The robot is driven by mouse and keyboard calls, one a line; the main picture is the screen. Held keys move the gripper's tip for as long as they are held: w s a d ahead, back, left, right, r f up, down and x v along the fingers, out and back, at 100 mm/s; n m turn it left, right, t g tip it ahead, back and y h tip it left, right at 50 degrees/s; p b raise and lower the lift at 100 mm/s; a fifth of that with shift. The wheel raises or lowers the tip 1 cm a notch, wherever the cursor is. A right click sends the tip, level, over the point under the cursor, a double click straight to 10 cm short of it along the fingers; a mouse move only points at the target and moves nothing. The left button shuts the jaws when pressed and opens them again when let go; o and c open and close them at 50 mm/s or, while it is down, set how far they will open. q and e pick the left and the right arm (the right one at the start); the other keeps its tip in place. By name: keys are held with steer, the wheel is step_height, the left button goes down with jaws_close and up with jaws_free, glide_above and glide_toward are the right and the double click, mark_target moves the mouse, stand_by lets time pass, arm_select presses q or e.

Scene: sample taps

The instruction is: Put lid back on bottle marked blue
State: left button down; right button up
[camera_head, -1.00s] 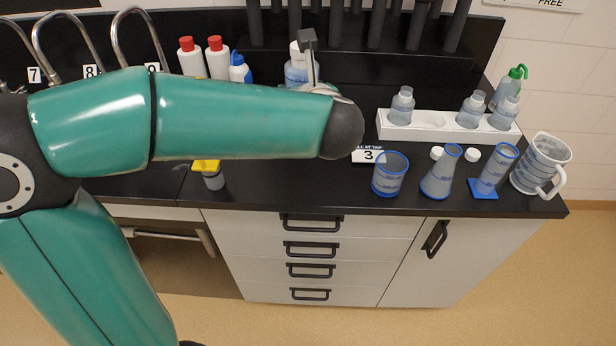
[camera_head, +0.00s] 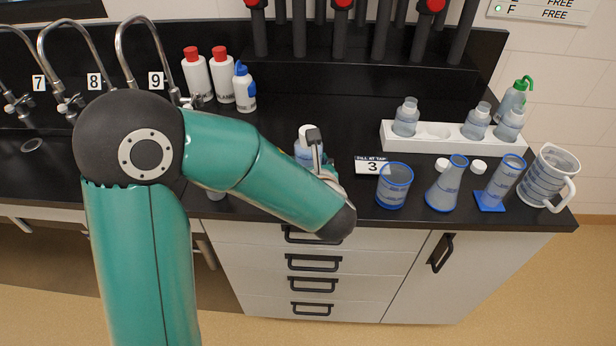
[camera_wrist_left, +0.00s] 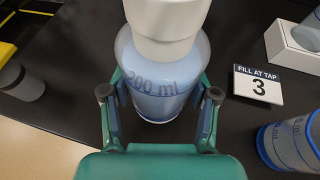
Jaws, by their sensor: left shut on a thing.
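My left gripper (camera_wrist_left: 160,100) is shut on a clear 200 ml bottle (camera_wrist_left: 158,88) with bluish contents, one finger on each side. The bottle has a wide white top (camera_wrist_left: 165,20), cut by the picture's upper edge. Two small white lids, one left (camera_head: 442,166) and one right (camera_head: 478,166), lie loose on the counter. No marking reading blue is legible. My right gripper is out of view.
A white rack (camera_head: 437,145) holds several small bottles. A blue-rimmed beaker (camera_head: 393,188), a flask (camera_head: 445,190), a cylinder (camera_head: 500,182) and a jug (camera_head: 550,180) stand along the front right. The FILL AT TAP 3 sign (camera_head: 372,166) lies close by. Red-capped bottles (camera_head: 222,78) stand behind.

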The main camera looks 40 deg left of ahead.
arm_select(q)
steer(key=shift+f, duration=2.05)
steer(key=shift+f+b, duration=0.15)
steer(key=shift+b, duration=0.2)
steer(key=shift+c, duration=1.5)
jaws_free()
